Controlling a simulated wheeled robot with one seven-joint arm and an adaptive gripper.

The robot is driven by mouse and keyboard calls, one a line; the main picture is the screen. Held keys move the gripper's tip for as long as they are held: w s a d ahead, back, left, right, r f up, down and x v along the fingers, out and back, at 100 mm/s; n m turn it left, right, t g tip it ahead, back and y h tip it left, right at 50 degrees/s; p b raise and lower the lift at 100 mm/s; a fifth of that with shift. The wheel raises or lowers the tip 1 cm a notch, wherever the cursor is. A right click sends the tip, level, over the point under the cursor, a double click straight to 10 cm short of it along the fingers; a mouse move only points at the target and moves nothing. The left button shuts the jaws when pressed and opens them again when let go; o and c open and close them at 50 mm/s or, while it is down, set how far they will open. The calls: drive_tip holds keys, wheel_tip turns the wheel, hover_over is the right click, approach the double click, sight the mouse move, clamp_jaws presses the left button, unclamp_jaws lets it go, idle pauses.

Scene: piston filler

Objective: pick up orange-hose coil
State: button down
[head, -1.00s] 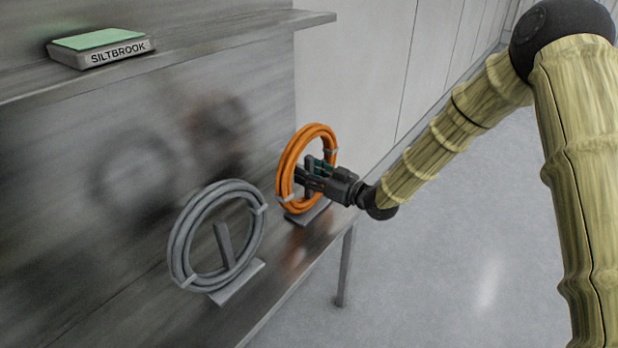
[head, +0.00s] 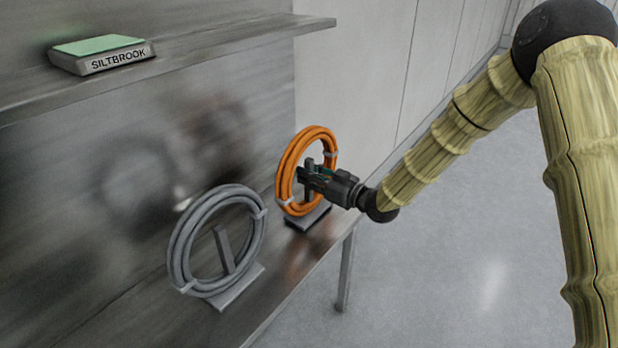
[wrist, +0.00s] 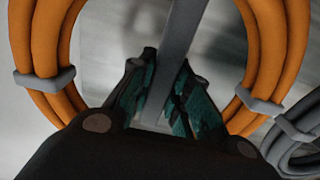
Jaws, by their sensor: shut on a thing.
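The orange-hose coil (head: 284,178) stands upright at the right end of the lower shelf, with grey ties around it. A grey post (wrist: 178,45) rises in the middle of its ring. My gripper (head: 308,174) reaches into the ring from the right. In the wrist view its green-lined fingers (wrist: 160,95) are shut on the post, with orange hose (wrist: 268,60) on both sides. A dark band lies under the coil's base; I cannot tell how large any gap is.
A grey-hose coil (head: 176,245) stands on the lower shelf (head: 285,275), left of the orange one. The upper shelf (head: 215,52) holds a SILTBROOK box (head: 105,60). A shelf leg (head: 345,275) stands below the right end. The floor at right is open.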

sight(312, 167)
drive_tip(key=r, duration=0.3)
drive_tip(key=shift+s, duration=0.2)
drive_tip(key=s+a+r+p, duration=0.1)
drive_tip(key=s, duration=1.4)
drive_tip(key=shift+s+a+r, duration=0.2)
drive_tip(key=shift+s+a, duration=0.05)
drive_tip(key=shift+a, duration=0.1)
